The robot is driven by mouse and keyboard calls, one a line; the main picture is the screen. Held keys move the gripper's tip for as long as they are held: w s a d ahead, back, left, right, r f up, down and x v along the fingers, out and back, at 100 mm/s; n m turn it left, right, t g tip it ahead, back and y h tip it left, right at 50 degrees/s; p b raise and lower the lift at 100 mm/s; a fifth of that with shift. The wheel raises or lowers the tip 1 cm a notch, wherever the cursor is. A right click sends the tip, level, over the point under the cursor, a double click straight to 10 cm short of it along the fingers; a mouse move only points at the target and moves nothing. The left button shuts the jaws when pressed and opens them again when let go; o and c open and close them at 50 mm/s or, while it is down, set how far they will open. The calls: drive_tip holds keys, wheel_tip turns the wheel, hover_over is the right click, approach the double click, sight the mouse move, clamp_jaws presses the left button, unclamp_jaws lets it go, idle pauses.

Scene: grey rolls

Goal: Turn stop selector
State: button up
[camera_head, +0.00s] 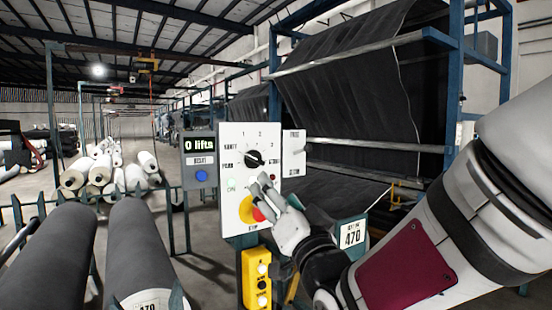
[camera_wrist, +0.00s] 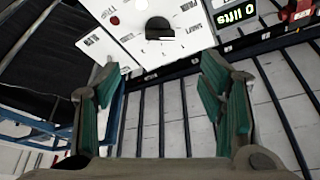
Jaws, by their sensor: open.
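The white control panel (camera_head: 238,140) stands upright in the middle of the head view. Its round black selector knob (camera_head: 254,158) sits among printed labels, with 1, 2 and 3 legible. The knob also shows at the top of the wrist view (camera_wrist: 160,27), where the panel appears upside down. My gripper (camera_head: 262,184) is open and empty, just below the knob in the head view and apart from it. In the wrist view the knob lies beyond the gap between my fingertips (camera_wrist: 160,66). My gripper partly hides a red stop button (camera_head: 258,214) on a yellow disc (camera_head: 246,209).
A grey box with a "0 lifts" display (camera_head: 199,145) and blue button (camera_head: 201,176) adjoins the panel's left side. A yellow button box (camera_head: 250,279) hangs below. Dark rolls (camera_head: 140,245) lie at left. A blue frame with black fabric (camera_head: 350,85) stands behind at right.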

sight(257, 161)
drive_tip(key=p+x, duration=0.2)
drive_tip(key=x, duration=1.1)
drive_tip(key=shift+w+a+r, duration=0.15)
drive_tip(key=shift+w+a, duration=0.05)
drive_tip(key=shift+w, duration=0.05)
drive_tip(key=c, duration=1.2)
